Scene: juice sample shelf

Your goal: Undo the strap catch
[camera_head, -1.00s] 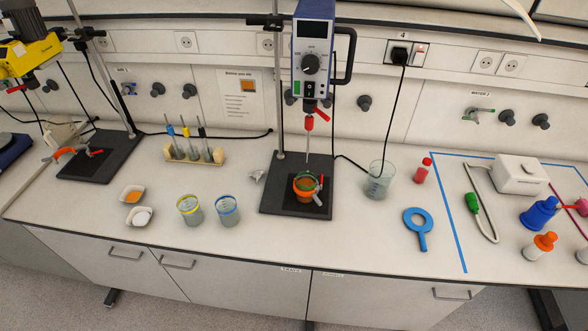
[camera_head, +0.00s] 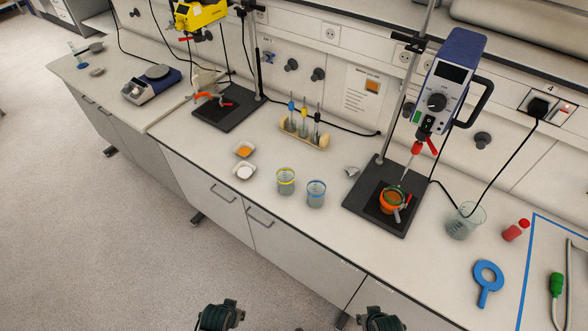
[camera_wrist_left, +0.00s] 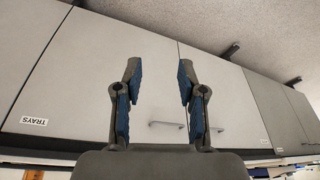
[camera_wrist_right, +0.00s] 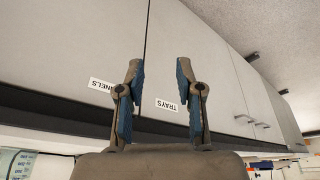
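An orange strapped holder (camera_head: 391,202) with a green rim and a red-and-grey lever-like part at its right side sits on the black stand base (camera_head: 362,222) under the blue overhead stirrer (camera_head: 440,95). Whether that lever is the strap catch is too small to tell. My left gripper (camera_head: 220,316) and right gripper (camera_head: 380,320) show at the bottom of the head view, in front of the bench and apart from the holder. The left wrist view shows the left gripper (camera_wrist_left: 159,68) open and empty; the right wrist view shows the right gripper (camera_wrist_right: 159,65) open and empty, both facing cabinet doors.
Two beakers (camera_head: 301,188) stand left of the stand. A glass beaker (camera_head: 465,221), a red bottle (camera_head: 516,230) and a blue ring tool (camera_head: 487,281) are to its right. A tube rack (camera_head: 303,133) is behind. Bare benchtop lies in front of the stand; the floor at left is open.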

